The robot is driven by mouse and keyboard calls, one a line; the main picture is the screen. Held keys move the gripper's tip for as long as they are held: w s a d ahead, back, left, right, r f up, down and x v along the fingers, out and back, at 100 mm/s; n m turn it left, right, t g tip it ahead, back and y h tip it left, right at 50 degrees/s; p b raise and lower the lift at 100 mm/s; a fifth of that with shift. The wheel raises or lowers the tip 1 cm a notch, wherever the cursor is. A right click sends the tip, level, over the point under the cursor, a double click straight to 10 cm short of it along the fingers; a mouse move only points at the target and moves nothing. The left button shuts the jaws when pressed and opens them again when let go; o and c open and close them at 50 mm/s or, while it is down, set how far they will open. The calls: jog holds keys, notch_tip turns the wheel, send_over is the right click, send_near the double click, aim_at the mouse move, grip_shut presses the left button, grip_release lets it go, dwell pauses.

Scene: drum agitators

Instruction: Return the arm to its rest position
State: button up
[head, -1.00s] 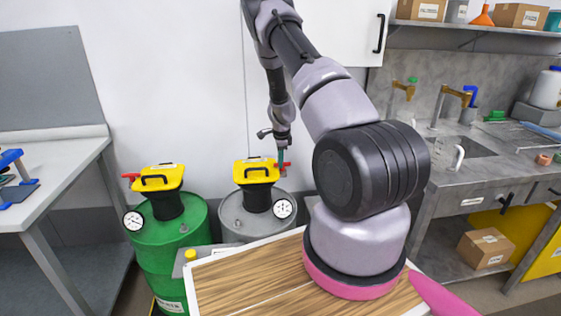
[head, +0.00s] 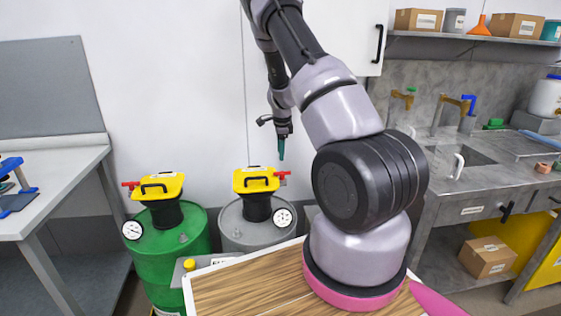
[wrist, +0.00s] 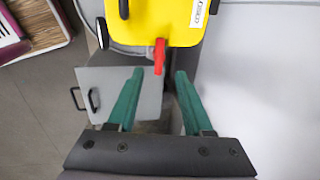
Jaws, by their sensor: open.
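My gripper (head: 281,150) hangs at the end of my raised arm, above the right-hand drum with the yellow agitator head. In the wrist view my gripper (wrist: 155,88) shows two green fingers spread apart with nothing between them. The yellow agitator head (head: 256,180) sits on the grey drum (head: 236,229); its red lever (head: 282,174) sticks out to the right. In the wrist view the red lever (wrist: 159,56) lies ahead of the fingertips, apart from them. My arm's lower links hide part of the scene behind.
A green drum (head: 172,249) with another yellow head (head: 157,187) stands at the left. A workbench (head: 55,190) is at far left. A sink counter (head: 470,178) and a shelf (head: 470,38) are at right. White wall lies behind my gripper.

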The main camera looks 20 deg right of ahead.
jog(key=shift+s+r, duration=0.15)
jog(key=shift+r, duration=0.45)
jog(key=shift+a+r, duration=0.1)
jog(key=s+a+r+n+t+y, duration=0.1)
jog(key=s+a+r+n, duration=0.25)
jog(key=r, duration=0.55)
jog(key=s+a+r+n+t+y, duration=0.15)
jog(key=s+a+r, duration=0.25)
jog(key=r, duration=0.4)
jog(key=s+a+r+n+y, duration=0.1)
jog(key=s+a+r+n, duration=0.25)
jog(key=r, duration=0.55)
jog(key=s+a+r+n, duration=0.2)
jog(key=s+r+n, duration=0.1)
jog(key=s, duration=0.4)
jog(key=s+a+r+n+t, duration=0.1)
jog(key=s+r+n, duration=0.1)
jog(key=s, duration=0.6)
jog(key=s+a+r+n+t, duration=0.1)
jog(key=s+a+r+n, duration=0.1)
jog(key=s, duration=0.6)
jog(key=shift+s+a+r+n+h, duration=0.2)
jog(key=shift+a+r+n+h, duration=0.2)
jog(key=shift+r+n, duration=0.65)
jog(key=shift+r+t, duration=0.2)
jog(key=shift+t, duration=0.05)
